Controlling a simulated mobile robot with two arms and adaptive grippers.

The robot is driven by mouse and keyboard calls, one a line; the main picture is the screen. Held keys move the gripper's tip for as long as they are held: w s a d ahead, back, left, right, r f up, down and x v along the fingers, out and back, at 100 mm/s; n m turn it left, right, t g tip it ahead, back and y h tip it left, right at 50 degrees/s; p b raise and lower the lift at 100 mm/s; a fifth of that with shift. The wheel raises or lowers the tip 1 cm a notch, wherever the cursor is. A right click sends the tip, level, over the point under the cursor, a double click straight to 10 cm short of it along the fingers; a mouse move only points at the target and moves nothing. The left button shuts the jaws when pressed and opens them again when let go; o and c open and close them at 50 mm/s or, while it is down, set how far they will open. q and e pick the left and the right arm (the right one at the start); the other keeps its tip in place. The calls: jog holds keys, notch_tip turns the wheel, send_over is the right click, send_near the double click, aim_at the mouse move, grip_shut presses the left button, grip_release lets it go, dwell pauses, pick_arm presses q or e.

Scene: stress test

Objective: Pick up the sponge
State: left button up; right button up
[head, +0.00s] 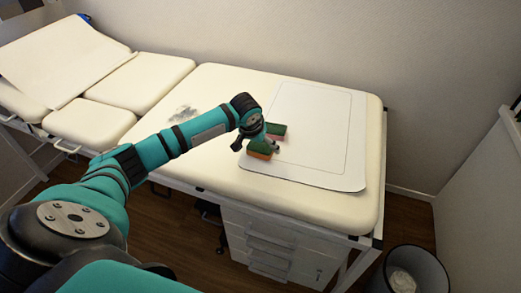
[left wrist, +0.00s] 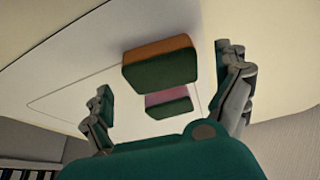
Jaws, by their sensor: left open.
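Two sponges lie on a white mat (head: 318,110) on the padded table. One is green with orange (head: 260,154) and sits nearer the table's front edge; it also shows in the left wrist view (left wrist: 160,68). The other is green with pink (head: 277,130), just behind it, and shows in the left wrist view (left wrist: 168,105) too. My left gripper (head: 256,146) is over the sponges, with its fingers apart and nothing held. In the left wrist view the fingers (left wrist: 164,76) stand on either side of the sponges. My right gripper is out of view.
The padded cream table (head: 218,85) has a grey smudge (head: 182,114). White drawers (head: 270,245) stand beneath it. A dark bin (head: 412,272) is at the lower right. A wall lies behind the table. The mat's right part is clear.

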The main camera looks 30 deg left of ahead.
pick_arm(q)
jog(key=shift+x, duration=1.45)
jog(key=shift+a, duration=0.1)
jog(key=c, duration=0.6)
jog(key=shift+r, duration=0.1)
jog(key=shift+r, duration=0.45)
jog(key=r, duration=0.2)
jog(key=shift+s+d+r, duration=0.15)
jog(key=shift+d+r, duration=0.15)
jog(key=s+d, duration=0.3)
jog(key=d, duration=0.1)
jog(key=s+d+r, duration=0.1)
jog(key=s+d, duration=0.2)
jog(key=d, duration=0.1)
jog(key=s+d, duration=0.3)
jog(key=d, duration=0.1)
jog(key=shift+s+d+r, duration=0.1)
jog(key=shift+s+r, duration=0.1)
jog(key=shift+s, duration=0.05)
